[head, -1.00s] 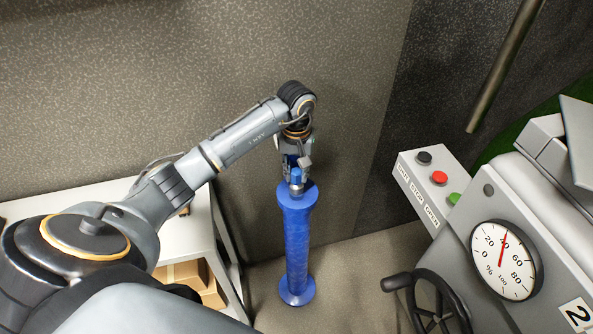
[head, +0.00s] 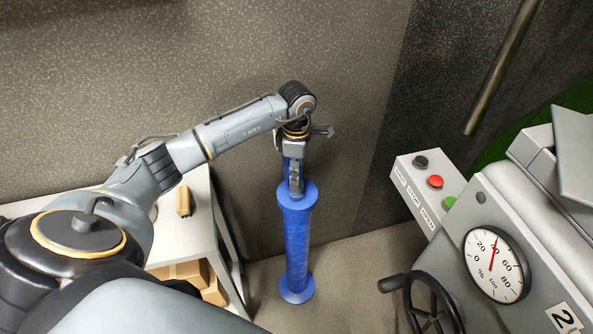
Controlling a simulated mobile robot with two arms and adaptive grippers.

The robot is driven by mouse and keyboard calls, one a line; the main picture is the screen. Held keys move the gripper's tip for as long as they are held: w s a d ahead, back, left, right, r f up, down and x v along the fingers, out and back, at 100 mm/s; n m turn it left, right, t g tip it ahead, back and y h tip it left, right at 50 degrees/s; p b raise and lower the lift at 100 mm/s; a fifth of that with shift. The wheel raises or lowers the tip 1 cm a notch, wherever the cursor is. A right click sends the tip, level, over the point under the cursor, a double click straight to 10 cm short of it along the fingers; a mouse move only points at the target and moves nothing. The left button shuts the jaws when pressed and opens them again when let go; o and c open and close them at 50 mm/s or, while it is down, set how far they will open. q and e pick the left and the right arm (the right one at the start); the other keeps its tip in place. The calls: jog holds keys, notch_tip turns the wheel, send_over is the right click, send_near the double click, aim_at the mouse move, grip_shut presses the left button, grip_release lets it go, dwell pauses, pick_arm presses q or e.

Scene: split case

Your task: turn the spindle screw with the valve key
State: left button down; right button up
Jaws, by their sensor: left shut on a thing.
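A blue upright spindle column (head: 298,235) with a wide top flange and a round foot stands on the floor at the centre of the head view. My left gripper (head: 296,185) points down right above its top and is shut on the valve key. The key is mostly hidden by the gripper; a narrow blue part (head: 286,168) shows beside the fingers. The spindle screw itself is hidden under the gripper, so I cannot tell how the key sits on it. My right gripper is not in view.
A grey machine at the right carries a round gauge (head: 495,263), a black handwheel (head: 431,304) and a button box (head: 425,190). A white shelf (head: 190,235) with a small brown block (head: 184,201) stands at the left. A wall is close behind the column.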

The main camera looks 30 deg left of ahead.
pick_arm(q)
jog(key=shift+r+p, duration=1.05)
jog(key=shift+r, duration=0.95)
